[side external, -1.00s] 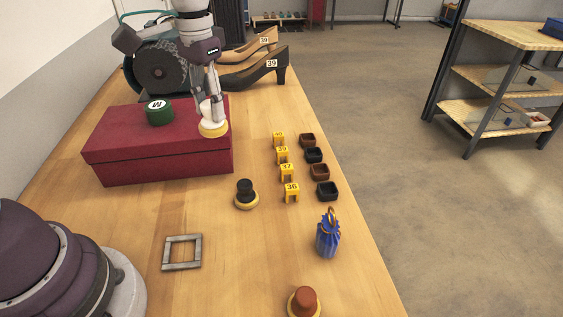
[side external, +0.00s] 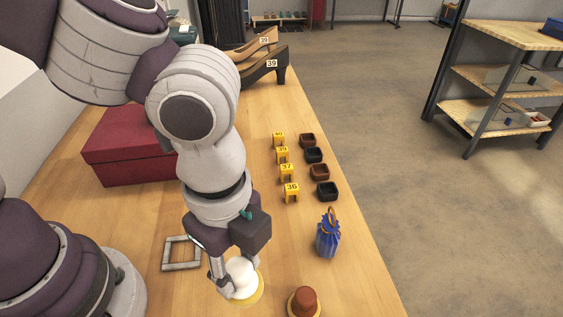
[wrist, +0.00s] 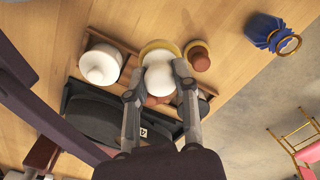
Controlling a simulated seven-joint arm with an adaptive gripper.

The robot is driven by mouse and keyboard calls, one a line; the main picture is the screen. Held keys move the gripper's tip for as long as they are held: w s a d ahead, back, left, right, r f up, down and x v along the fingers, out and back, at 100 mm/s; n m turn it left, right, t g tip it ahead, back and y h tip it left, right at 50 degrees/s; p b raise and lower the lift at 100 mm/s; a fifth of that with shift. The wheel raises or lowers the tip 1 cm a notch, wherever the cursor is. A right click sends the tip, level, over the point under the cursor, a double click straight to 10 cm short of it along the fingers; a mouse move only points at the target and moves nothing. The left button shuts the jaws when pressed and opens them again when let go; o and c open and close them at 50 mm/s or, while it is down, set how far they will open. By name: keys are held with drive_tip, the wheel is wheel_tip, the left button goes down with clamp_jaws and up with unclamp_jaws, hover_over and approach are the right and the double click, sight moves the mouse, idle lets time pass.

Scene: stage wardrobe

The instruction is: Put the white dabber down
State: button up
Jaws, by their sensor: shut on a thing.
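The white dabber (side external: 241,270) has a rounded white knob and a yellow base. My gripper (side external: 236,274) is shut on its knob, over the near part of the wooden table, left of the brown dabber (side external: 305,301). In the wrist view the white knob (wrist: 158,78) sits between both fingers, with its yellow rim beyond it. The brown dabber (wrist: 198,58) stands just to its right there, close by. I cannot tell whether the white dabber's base touches the table.
A grey square frame (side external: 181,266) lies left of my gripper, and a blue pouch (side external: 327,238) stands to its right. Yellow number tags (side external: 287,173) and small dark boxes (side external: 319,172) are farther back. In the wrist view a wooden tray (wrist: 123,47) holds a white jar (wrist: 100,66).

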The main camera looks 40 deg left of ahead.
sight(246, 306)
wheel_tip(246, 306, down, 10)
drive_tip(key=shift+r, duration=0.2)
idle(0.3)
drive_tip(key=shift+f, duration=0.1)
drive_tip(key=shift+f, duration=0.15)
drive_tip(key=o, duration=0.9)
drive_tip(key=shift+o, duration=0.2)
drive_tip(key=r, duration=1)
drive_tip(key=shift+s+d+r, duration=0.2)
drive_tip(key=shift+s+d, duration=0.05)
drive_tip(key=shift+s, duration=0.1)
drive_tip(key=w+a+r+n+t, duration=0.1)
drive_tip(key=w+a+r+n, duration=0.1)
drive_tip(key=a+n, duration=0.2)
drive_tip(key=w+a+r+n+t+h, duration=0.1)
drive_tip(key=w+a+r+n, duration=0.1)
drive_tip(key=a+r+n, duration=0.1)
drive_tip(key=shift+w+a+r+n, duration=0.25)
drive_tip(key=shift+a+n, duration=0.25)
drive_tip(key=shift+a, duration=0.45)
drive_tip(key=shift+o, duration=0.5)
drive_tip(key=a+r+n+t, duration=0.1)
drive_tip(key=a+n, duration=0.4)
drive_tip(key=s+a+r+n+t+y, duration=0.1)
drive_tip(key=a+n+t, duration=0.1)
drive_tip(key=a+n, duration=0.3)
drive_tip(key=shift+s+r+t, duration=0.3)
drive_tip(key=shift+r, duration=0.1)
